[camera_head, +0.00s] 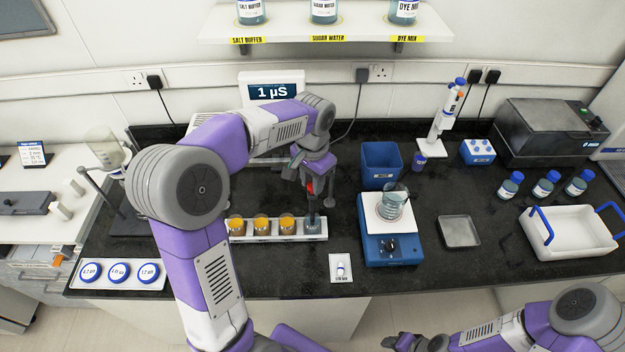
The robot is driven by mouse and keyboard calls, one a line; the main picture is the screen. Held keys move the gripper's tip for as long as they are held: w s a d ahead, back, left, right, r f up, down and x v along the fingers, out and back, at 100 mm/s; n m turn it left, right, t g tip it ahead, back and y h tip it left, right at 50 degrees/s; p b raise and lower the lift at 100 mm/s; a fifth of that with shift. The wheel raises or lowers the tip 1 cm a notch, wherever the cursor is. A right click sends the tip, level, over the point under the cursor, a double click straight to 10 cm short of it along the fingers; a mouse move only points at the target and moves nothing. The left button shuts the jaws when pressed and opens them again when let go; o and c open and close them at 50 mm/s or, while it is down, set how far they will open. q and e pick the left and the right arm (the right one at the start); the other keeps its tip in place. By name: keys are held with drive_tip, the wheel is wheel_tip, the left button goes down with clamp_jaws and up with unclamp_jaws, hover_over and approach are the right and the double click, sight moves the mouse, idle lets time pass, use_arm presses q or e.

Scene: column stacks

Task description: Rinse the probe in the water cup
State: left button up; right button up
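My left gripper (312,184) reaches down over the right end of a white cup rack (275,239). It appears shut on the probe (312,206), a dark upright stick with a red part near the fingers. The probe's lower end is at the rightmost cup (313,227), which looks clear and greyish, and seems to be the water cup. I cannot tell how deep the tip is. The other cups in the rack hold orange liquid (260,222). My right gripper (402,342) is low at the bottom edge, partly cut off, away from the rack.
A meter display (274,92) behind my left arm reads 1 µS. A blue bin (381,163) and a blue stirrer (388,243) with a beaker (393,203) stand right of the rack. A small white card (341,268) lies in front. Round blue-rimmed discs (119,273) lie at left.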

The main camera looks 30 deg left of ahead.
use_arm(q)
clamp_jaws()
wheel_tip(320, 180, up, 6)
drive_tip(key=p, duration=0.5)
drive_tip(key=shift+r, duration=0.2)
drive_tip(key=shift+w, duration=0.1)
drive_tip(key=shift+o, duration=0.8)
unclamp_jaws()
drive_tip(key=shift+o, duration=0.9)
